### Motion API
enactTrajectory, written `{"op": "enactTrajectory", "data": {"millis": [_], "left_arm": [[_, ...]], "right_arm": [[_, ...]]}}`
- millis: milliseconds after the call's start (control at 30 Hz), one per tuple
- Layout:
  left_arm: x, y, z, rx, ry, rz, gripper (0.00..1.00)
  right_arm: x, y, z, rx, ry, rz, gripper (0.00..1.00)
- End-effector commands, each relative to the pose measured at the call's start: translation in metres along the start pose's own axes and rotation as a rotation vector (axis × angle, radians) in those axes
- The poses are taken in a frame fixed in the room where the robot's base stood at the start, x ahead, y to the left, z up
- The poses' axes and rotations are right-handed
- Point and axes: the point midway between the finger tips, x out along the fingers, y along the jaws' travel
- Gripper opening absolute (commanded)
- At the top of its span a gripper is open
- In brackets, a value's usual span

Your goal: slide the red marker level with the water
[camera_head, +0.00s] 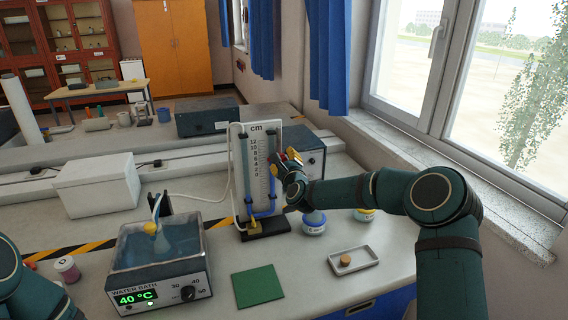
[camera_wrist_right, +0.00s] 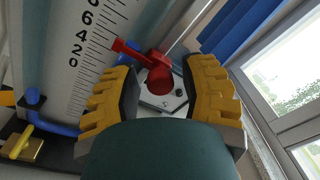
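The red marker (camera_wrist_right: 155,70) sits at the right side of the white cm scale (camera_wrist_right: 92,50) in the right wrist view. Its pointer lies across the scale's edge, near the 4 mark; the exact reading is unclear. The gauge board (camera_head: 258,150) stands upright on the bench in the head view. The water level in its tube is too small to tell. My right gripper (camera_head: 287,160) is at the board's right side. In the wrist view its yellow fingers (camera_wrist_right: 160,88) are apart on both sides of the marker, with gaps visible. My left gripper is out of view.
A green mat (camera_head: 257,286), a grey tray (camera_head: 353,262) and small jars (camera_head: 314,224) lie in front. A white box (camera_head: 97,186) stands farther left. The window is at right.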

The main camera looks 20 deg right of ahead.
Motion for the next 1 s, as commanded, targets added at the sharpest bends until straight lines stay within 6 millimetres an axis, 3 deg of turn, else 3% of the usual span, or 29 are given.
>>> {"op": "enactTrajectory", "data": {"millis": [467, 1000], "left_arm": [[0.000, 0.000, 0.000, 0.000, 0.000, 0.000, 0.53], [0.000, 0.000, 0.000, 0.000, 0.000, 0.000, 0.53]], "right_arm": [[-0.007, 0.001, -0.001, 0.000, 0.001, 0.002, 0.54], [-0.095, 0.000, 0.000, 0.000, 0.000, 0.001, 0.54]]}}
